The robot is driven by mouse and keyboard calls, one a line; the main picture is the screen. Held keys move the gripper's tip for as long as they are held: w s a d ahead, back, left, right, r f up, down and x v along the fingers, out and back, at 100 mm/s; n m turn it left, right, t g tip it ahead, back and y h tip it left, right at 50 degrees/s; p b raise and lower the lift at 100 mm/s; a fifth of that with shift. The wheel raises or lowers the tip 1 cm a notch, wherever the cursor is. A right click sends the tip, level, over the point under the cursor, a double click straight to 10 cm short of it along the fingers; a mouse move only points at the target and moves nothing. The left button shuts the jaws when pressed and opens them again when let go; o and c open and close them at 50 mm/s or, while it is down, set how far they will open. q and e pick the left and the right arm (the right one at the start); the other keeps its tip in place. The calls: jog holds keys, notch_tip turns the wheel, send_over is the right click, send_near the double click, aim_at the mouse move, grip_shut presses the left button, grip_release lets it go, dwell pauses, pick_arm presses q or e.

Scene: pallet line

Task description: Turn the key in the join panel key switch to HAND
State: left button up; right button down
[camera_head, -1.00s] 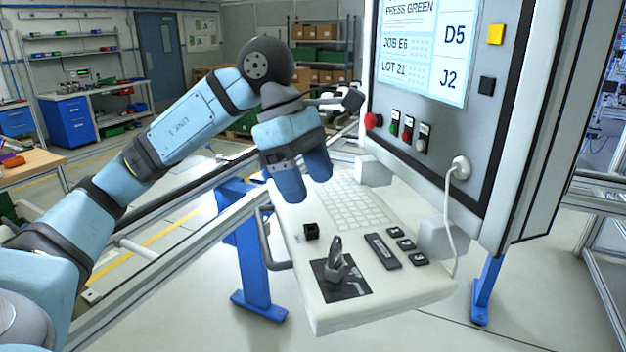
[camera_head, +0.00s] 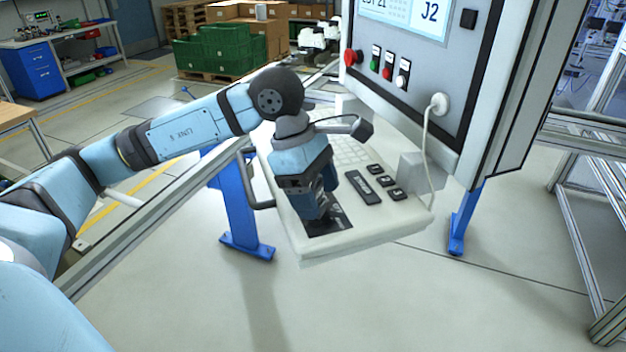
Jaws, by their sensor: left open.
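The join panel (camera_head: 410,222) is a pale sloped desk below an upright screen cabinet. Its key switch sits on a dark plate (camera_head: 343,222) at the desk's front left. The left gripper is open. My right gripper is not in view.
Beside the plate are a dark label bar (camera_head: 363,187) and several black buttons (camera_head: 385,181). A red stop knob (camera_head: 352,57) and a white cable (camera_head: 428,150) are on the cabinet. A rail (camera_head: 150,225) runs along the left. Green crates (camera_head: 228,50) stand far behind.

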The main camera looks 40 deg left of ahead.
pick_arm(q)
jog(key=shift+c, duration=0.5)
jog(key=c, duration=0.9)
jog(key=shift+f+n+b, duration=0.15)
jog(key=shift+n+b, duration=0.3)
jog(key=shift+n, duration=0.05)
jog(key=shift+n+t+y+b, duration=0.3)
jog(key=shift+n+t+b, duration=0.35)
jog(key=shift+n, duration=0.55)
jog(key=n+t+b, duration=0.1)
jog(key=n, duration=0.3)
jog(key=shift+y+b, duration=0.35)
jog(key=shift+y, duration=0.05)
jog(key=shift+n+t+y, duration=0.3)
jog(key=shift+n+t, duration=0.15)
jog(key=shift+n, duration=0.85)
jog(key=shift+b, duration=0.3)
